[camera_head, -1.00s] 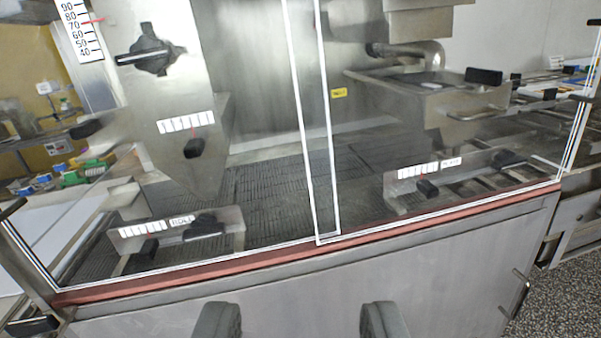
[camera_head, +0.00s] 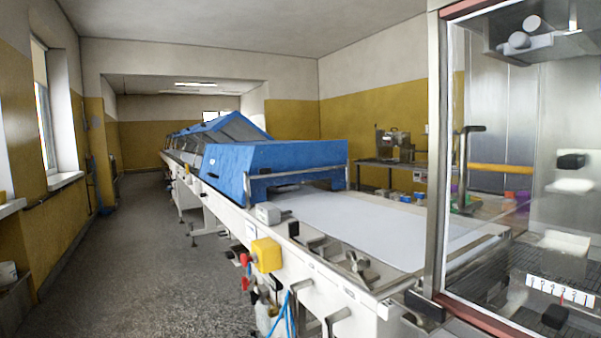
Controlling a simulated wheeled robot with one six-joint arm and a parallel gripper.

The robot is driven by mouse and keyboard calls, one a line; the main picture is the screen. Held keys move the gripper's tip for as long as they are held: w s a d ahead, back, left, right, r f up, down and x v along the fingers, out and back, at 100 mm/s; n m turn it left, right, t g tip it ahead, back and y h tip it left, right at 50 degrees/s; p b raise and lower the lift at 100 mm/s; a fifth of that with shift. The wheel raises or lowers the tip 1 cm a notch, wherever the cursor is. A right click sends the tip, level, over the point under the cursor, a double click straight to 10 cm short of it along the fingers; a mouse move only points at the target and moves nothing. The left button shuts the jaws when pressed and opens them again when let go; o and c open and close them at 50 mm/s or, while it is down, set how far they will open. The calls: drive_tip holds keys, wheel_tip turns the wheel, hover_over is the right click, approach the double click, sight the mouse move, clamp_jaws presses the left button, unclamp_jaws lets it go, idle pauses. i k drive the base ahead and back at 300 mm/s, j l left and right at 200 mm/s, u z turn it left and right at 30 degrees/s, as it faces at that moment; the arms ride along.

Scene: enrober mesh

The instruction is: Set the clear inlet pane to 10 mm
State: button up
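The enrober's glazed housing (camera_head: 437,150) stands at the right edge, with a metal post and red trim along its edges. A clear pane fills it, and through it I see a white scale (camera_head: 560,289) with a red pointer and a black knob (camera_head: 555,317) below it. The figures are too small to read surely. A black handle (camera_head: 470,129) on an upright metal bar shows beside the post. I cannot tell which part is the inlet pane or how high it is set. My gripper is out of view.
A white conveyor belt (camera_head: 375,228) leads from a blue hood (camera_head: 275,166) to the housing. A yellow box (camera_head: 266,255) and metal handles stick out from the conveyor's side. The grey floor aisle (camera_head: 150,255) on the left is clear.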

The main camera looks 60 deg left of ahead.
sight(264, 172)
drive_tip(key=u, duration=1.65)
